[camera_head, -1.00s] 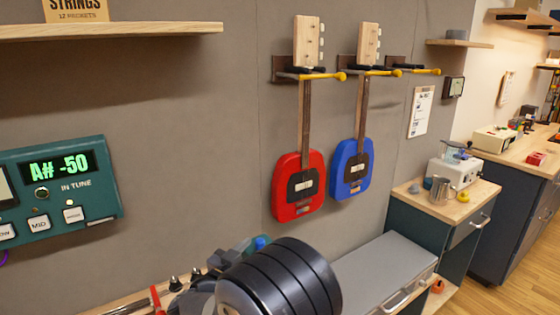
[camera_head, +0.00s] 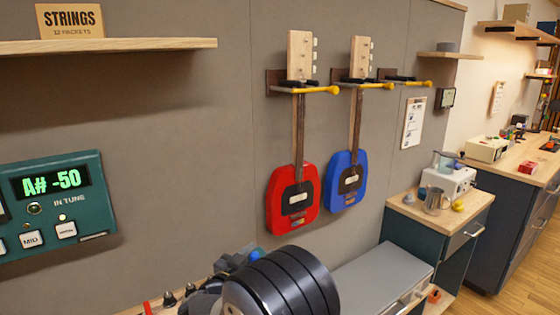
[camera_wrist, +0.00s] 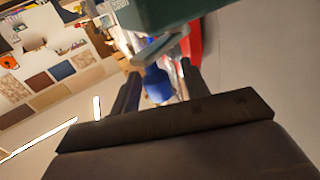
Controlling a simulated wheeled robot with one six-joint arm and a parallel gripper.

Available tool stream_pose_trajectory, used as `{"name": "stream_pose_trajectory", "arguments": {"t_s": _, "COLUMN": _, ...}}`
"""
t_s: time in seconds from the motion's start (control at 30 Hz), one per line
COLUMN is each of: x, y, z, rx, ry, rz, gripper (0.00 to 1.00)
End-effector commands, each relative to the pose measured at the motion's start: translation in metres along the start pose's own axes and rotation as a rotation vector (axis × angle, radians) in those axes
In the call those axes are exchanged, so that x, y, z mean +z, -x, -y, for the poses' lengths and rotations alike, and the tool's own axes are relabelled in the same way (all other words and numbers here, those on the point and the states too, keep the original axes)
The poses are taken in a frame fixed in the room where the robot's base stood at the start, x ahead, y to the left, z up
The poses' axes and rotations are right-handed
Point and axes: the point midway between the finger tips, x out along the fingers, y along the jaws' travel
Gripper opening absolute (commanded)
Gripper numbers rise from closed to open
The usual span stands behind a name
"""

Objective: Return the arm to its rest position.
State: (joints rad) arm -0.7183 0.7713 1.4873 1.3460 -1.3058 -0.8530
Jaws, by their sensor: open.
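My arm (camera_head: 282,285) shows as a dark ribbed cylinder at the bottom centre of the head view. It hides most of what lies beyond it, and the fingertips cannot be made out there. In the wrist view my gripper (camera_wrist: 158,72) is open, its two dark fingers apart with nothing held between them. A teal box (camera_wrist: 170,12) fills the top of that view, with a pale bar (camera_wrist: 160,46) below it. A blue shape and a red shape show blurred beyond the fingers. I cannot tell how near these are.
A red guitar (camera_head: 295,215) and a blue guitar (camera_head: 348,190) hang on wall hooks. A teal tuner (camera_head: 95,200) reading "A# -50" is at left, under a shelf (camera_head: 110,46) with a strings box (camera_head: 70,20). A grey-topped bench (camera_head: 375,270) and cabinets stand at right.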

Motion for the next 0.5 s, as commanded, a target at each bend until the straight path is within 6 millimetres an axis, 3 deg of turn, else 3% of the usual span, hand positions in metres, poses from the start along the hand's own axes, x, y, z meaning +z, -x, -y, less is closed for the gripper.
{"name": "stream_pose_trajectory", "arguments": {"t_s": 0.5, "x": 0.001, "y": 0.101, "z": 0.001, "rx": -0.007, "ry": -0.001, "rz": -0.001, "gripper": 0.43}}
